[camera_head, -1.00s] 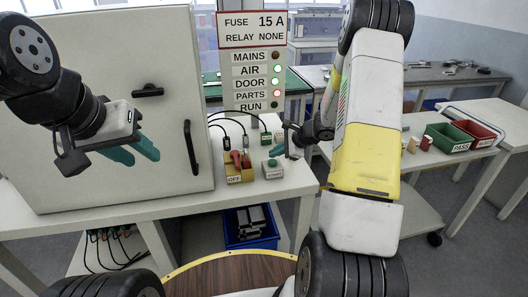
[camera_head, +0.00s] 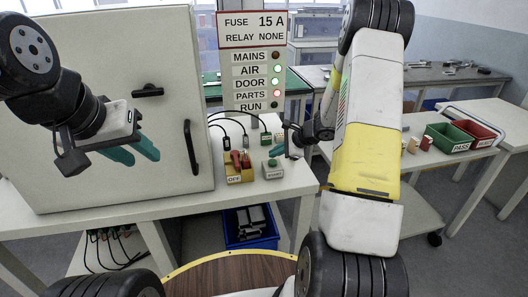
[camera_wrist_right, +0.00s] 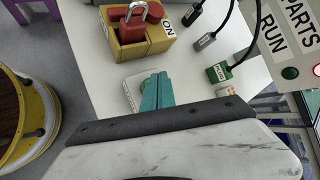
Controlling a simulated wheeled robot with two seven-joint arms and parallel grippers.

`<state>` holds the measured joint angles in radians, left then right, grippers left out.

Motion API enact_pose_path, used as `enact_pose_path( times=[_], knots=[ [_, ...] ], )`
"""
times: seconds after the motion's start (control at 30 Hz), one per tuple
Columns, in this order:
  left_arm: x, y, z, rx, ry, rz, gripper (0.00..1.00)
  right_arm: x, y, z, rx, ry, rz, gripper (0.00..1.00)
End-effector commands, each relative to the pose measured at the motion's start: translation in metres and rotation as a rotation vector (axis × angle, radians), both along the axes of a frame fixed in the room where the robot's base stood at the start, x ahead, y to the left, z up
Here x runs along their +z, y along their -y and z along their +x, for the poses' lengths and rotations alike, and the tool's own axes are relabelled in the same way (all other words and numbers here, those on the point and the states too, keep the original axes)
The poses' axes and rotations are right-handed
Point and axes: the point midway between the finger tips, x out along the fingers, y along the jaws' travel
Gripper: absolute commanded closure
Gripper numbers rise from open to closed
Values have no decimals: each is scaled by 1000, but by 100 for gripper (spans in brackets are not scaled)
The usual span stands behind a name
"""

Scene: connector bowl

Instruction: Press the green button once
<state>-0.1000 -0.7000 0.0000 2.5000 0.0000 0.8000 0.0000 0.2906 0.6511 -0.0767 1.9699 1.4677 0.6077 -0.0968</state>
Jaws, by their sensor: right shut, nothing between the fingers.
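The green button (camera_head: 272,162) sits on top of a small pale box (camera_head: 273,173) on the white bench, right of the yellow switch box. My right gripper (camera_head: 279,150) is shut and empty, its teal fingertips close above and slightly right of the button in the head view. In the right wrist view, the shut fingers (camera_wrist_right: 156,92) overlap the pale box (camera_wrist_right: 132,92) and largely hide the button. I cannot tell whether they touch it. My left gripper (camera_head: 132,150) is open and empty in front of the cabinet door.
The yellow box (camera_head: 239,176) marked OFF carries a red switch and padlock. Cabled connectors (camera_head: 248,139) lie behind it. The cabinet (camera_head: 110,80) stands left. The status panel (camera_head: 252,82) shows AIR and DOOR green, PARTS red, RUN dark. PASS and red bins (camera_head: 477,131) stand right.

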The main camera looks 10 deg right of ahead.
Motion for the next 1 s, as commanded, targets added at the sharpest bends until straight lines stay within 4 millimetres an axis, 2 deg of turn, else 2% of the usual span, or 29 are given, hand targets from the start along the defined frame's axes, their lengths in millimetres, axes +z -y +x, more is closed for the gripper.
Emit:
enact_pose_path(
  times=[0.3, 1.0],
  knots=[
    [0, 0, 0, 0, 0, 0, 64, -8, 0, 0, -1, 0, 1, 100],
    [0, 0, 0, 0, 0, 0, 64, -12, 0, 0, 0, 0, 0, 100]
  ],
)
